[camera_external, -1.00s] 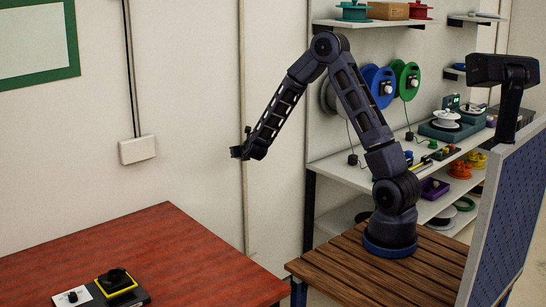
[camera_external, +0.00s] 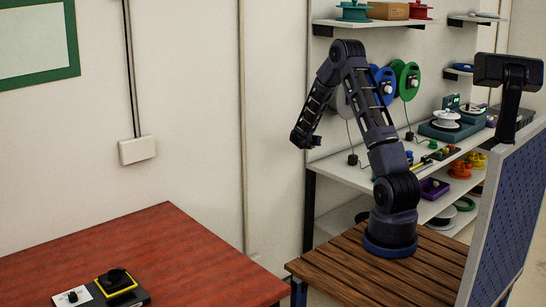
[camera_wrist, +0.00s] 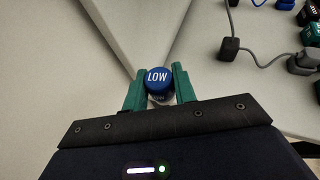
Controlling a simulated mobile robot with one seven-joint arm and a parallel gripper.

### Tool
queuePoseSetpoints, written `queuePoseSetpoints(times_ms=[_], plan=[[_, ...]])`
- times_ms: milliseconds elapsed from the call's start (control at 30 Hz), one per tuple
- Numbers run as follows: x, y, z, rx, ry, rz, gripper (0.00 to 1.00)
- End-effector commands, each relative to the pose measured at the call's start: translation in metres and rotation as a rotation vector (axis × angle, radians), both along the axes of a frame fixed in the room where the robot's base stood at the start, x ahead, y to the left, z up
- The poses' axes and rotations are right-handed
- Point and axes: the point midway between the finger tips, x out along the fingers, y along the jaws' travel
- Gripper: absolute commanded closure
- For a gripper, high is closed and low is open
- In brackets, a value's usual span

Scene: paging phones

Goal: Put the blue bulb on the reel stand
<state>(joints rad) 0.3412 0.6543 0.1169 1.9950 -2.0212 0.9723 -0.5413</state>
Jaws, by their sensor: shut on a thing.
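A blue bulb (camera_wrist: 158,78) with a white "LOW" label sits between the two green fingers of my gripper (camera_wrist: 160,86) in the wrist view. The gripper is shut on it, and its lower part is partly hidden. In the external view my gripper (camera_external: 305,141) hangs in the air left of the shelves, pointing downward; the bulb cannot be made out there. A teal stand with a white reel (camera_external: 446,120), which looks like the reel stand, is on the middle shelf at the right, well away from my gripper.
The middle shelf (camera_external: 340,172) holds small coloured parts and cabled pieces. Blue and green reels (camera_external: 406,78) hang on the wall behind my arm. A red table (camera_external: 150,245) with a black-and-yellow device (camera_external: 116,282) is at left. A blue perforated panel (camera_external: 510,215) stands at right.

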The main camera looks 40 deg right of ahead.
Motion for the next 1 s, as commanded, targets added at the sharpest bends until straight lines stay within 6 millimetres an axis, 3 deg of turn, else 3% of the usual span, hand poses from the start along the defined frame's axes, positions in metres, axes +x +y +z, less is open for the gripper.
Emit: queuePoseSetpoints(times_ms=[33,200,600,800,1000], plan=[[-0.007,-0.023,-0.002,-0.003,0.001,-0.054,0.95],[-0.037,-0.091,-0.007,-0.005,0.002,-0.238,0.95],[-0.133,-0.237,-0.016,-0.005,-0.007,-0.683,0.95],[-0.179,-0.286,-0.019,0.000,-0.017,-0.863,0.95],[-0.204,-0.309,-0.021,0.005,-0.022,-0.954,0.95]])
